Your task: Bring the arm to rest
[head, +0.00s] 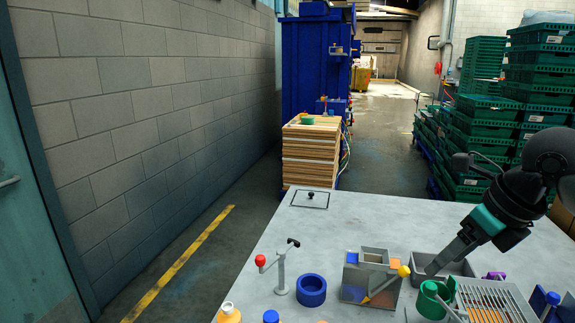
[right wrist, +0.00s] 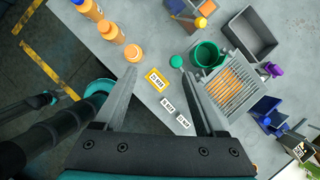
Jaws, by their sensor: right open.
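My right arm (head: 505,208) reaches in from the right over the grey table (head: 235,268). My right gripper (head: 433,268) points down and left in the head view, close to a grey tray (head: 458,270) and a green cup (head: 430,302). In the right wrist view the two fingers of this gripper (right wrist: 158,72) stand wide apart with nothing between them. Labels lie on the table beneath, one of them orange-edged (right wrist: 156,79). The green cup (right wrist: 206,54) lies just beyond the right finger. My left gripper shows in neither view.
A slatted rack (head: 495,300), a grey block holder (head: 368,275), a blue ring (head: 311,290) and a red-knobbed stand (head: 280,272) occupy the table. Orange bottles (right wrist: 112,32) stand near an edge. Green crates (head: 485,125) are stacked behind. The table's far left part is mostly clear.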

